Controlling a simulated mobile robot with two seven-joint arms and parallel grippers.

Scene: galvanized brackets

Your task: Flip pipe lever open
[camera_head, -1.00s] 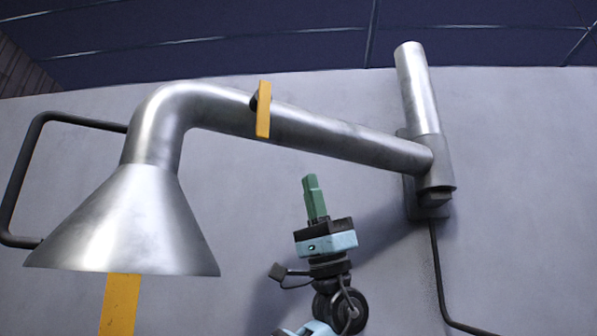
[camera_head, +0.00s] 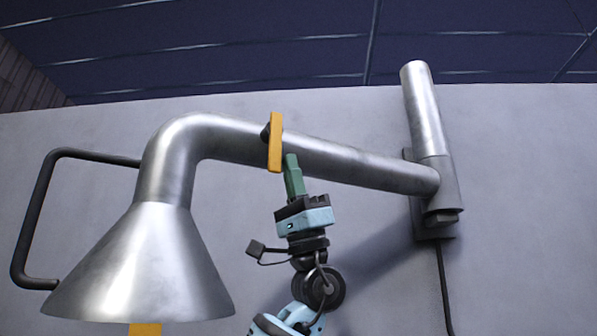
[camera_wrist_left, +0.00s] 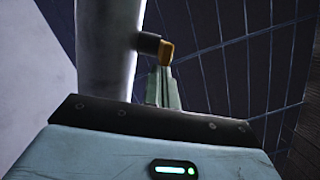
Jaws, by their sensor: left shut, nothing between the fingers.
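The yellow pipe lever (camera_head: 275,142) hangs straight down on the front of the metal pipe (camera_head: 365,170), on a dark pivot. My left gripper (camera_head: 291,160) is shut and empty, its green fingers pointing up just right of the lever's lower half. In the head view I cannot tell whether the fingertips touch the lever. In the left wrist view, the lever (camera_wrist_left: 168,50) shows end-on as a yellow block on its dark pivot, beside the pipe (camera_wrist_left: 108,50). The green fingertips (camera_wrist_left: 162,72) are just below it there. My right gripper is not in view.
A wide metal hood (camera_head: 145,265) hangs at the left end of the pipe, with a black bar handle (camera_head: 35,210) beside it. A yellow piece (camera_head: 145,329) shows below the hood. An upright metal tube (camera_head: 425,120) joins the pipe at a wall bracket on the right.

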